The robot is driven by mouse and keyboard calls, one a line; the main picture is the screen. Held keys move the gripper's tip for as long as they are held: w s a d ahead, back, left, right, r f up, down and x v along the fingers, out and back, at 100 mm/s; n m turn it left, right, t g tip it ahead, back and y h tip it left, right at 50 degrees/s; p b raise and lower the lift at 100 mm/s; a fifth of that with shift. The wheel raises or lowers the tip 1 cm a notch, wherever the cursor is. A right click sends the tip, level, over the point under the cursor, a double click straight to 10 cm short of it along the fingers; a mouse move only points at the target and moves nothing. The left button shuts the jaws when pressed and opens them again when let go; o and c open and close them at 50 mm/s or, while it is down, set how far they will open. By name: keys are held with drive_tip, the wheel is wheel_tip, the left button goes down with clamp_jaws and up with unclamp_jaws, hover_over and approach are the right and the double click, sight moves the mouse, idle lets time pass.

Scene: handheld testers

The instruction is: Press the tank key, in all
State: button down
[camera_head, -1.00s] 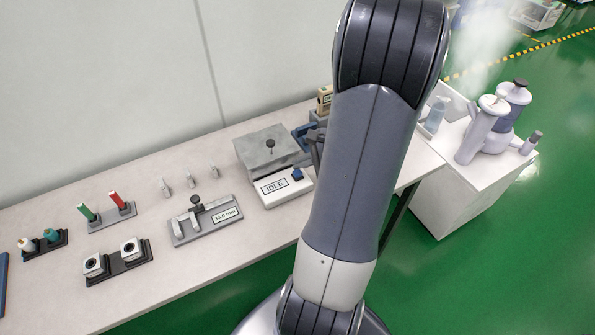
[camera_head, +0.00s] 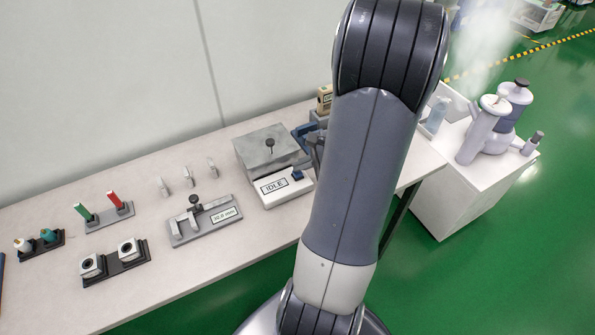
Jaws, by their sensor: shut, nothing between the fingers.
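A white panel box with a label reading IDLE (camera_head: 274,187) stands on the bench, left of my arm. A small blue key (camera_head: 297,174) sits at its right end.
A grey gauge plate (camera_head: 184,239) lies left of the panel. Red and green sticks in a holder (camera_head: 110,220), small vials and two square blocks stand farther left. A blue piece (camera_head: 302,130) stands behind the gripper. A white side table (camera_head: 432,205) carries a steaming device at right.

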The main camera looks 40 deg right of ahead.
sight(302, 172)
drive_tip(key=shift+f, duration=0.3)
drive_tip(key=shift+r, duration=0.1)
idle(0.3)
drive_tip(key=shift+r+p, duration=0.5)
drive_tip(key=shift+r, duration=0.4)
drive_tip(key=shift+r, duration=0.1)
wheel_tip(302, 172, up, 5)
drive_tip(key=p, duration=0.4)
idle(0.5)
